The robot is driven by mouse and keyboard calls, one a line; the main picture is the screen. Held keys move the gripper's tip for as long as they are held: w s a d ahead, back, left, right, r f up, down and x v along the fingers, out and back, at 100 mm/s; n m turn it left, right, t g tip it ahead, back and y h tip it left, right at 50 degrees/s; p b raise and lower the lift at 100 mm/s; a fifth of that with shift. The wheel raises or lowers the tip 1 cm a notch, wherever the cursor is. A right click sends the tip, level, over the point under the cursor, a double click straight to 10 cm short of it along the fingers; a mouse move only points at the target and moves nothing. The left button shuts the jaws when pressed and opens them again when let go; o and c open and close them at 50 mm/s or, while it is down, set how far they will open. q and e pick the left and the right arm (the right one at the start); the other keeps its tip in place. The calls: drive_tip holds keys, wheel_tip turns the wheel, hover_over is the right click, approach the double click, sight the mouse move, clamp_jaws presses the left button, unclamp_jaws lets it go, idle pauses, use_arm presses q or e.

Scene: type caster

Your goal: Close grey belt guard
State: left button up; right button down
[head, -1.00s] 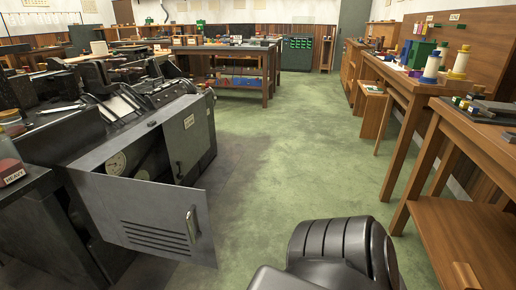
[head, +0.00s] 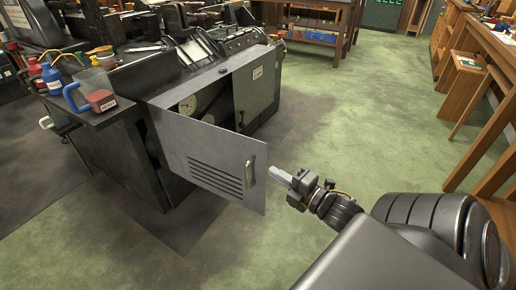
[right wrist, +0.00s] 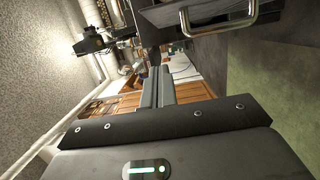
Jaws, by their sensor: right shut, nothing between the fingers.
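The grey belt guard (head: 205,150) is a flat hinged door with several slots, swung out from the side of the dark machine. Its opening shows a pale round dial and a wheel inside. A metal bar handle (head: 250,172) stands near its free edge. My right gripper (head: 278,176) is shut and empty, just right of the handle and apart from it in the head view. In the right wrist view, the shut fingers (right wrist: 158,86) point ahead, with the handle (right wrist: 222,22) and a dark grey panel at the top right. My left gripper is not in view.
A closed grey panel (head: 254,90) adjoins the opening. Bottles and a jug (head: 92,92) stand on the machine's left top. Green floor (head: 345,110) is clear to the right of the machine. Wooden benches (head: 490,60) line the right side.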

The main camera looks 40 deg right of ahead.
sight(258, 150)
drive_tip(key=w, duration=0.3)
drive_tip(key=w+d+b, duration=0.1)
drive_tip(key=w, duration=0.6)
drive_tip(key=shift+w+d+f, duration=0.1)
drive_tip(key=shift+w+d, duration=0.1)
drive_tip(key=shift+w, duration=0.2)
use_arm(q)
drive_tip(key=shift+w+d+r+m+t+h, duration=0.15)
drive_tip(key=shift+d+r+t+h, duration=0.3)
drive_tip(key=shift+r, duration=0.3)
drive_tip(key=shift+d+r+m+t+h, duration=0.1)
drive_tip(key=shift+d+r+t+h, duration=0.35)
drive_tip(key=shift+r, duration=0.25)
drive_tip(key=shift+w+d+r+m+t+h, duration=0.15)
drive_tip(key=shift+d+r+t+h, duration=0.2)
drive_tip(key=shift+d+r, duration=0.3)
use_arm(e)
drive_tip(key=shift+w+d, duration=0.25)
drive_tip(key=shift+d, duration=0.45)
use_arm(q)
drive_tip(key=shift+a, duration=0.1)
